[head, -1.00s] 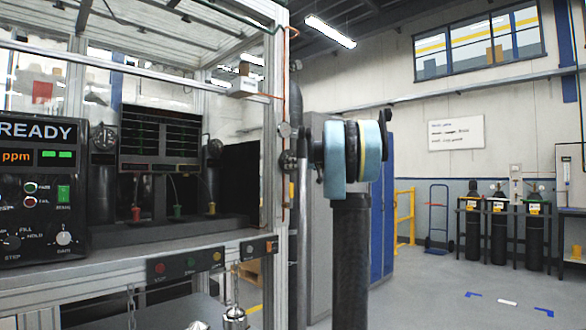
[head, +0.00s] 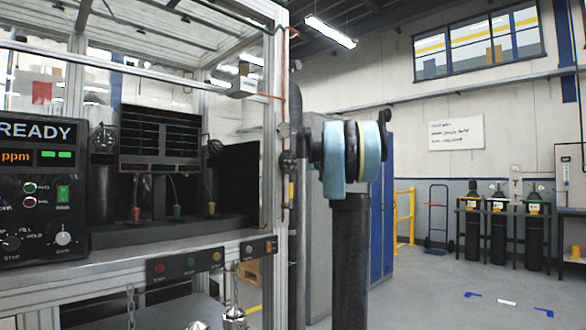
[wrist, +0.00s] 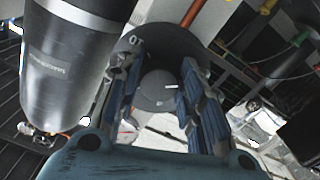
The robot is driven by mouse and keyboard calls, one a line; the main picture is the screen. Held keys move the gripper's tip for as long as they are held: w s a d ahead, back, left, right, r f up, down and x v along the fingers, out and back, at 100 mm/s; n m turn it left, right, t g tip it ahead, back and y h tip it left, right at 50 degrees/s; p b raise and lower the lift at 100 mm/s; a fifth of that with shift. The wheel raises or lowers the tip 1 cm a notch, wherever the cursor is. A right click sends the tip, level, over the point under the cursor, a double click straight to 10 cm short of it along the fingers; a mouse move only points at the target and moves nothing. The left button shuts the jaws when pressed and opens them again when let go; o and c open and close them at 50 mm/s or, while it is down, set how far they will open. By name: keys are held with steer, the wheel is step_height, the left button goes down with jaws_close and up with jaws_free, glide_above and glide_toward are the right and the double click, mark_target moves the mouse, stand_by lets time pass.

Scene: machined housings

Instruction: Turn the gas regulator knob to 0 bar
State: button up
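In the wrist view, the round dark grey regulator knob (wrist: 152,97) with a short white mark sits between the two blue-padded fingers of my gripper (wrist: 161,70). The fingers lie on both sides of it, close in; whether both pads touch it cannot be made out. Behind the knob is a dark round face (wrist: 160,45) with a small white marking at its upper left. The rest of its scale is covered or too small to read. In the head view, the dark regulator fitting (head: 288,160) is on the frame post, left of my arm. My gripper cannot be made out there.
A black-and-silver cylinder (wrist: 68,60) stands close left of my gripper, and a copper pipe (wrist: 192,12) runs above. In the head view, the aluminium-framed bench (head: 275,200) with a READY panel (head: 40,190) is left. The floor (head: 480,285) at right is open.

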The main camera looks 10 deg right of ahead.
steer(key=o, duration=0.3)
steer(key=v, duration=1.2)
steer(key=shift+f, duration=0.1)
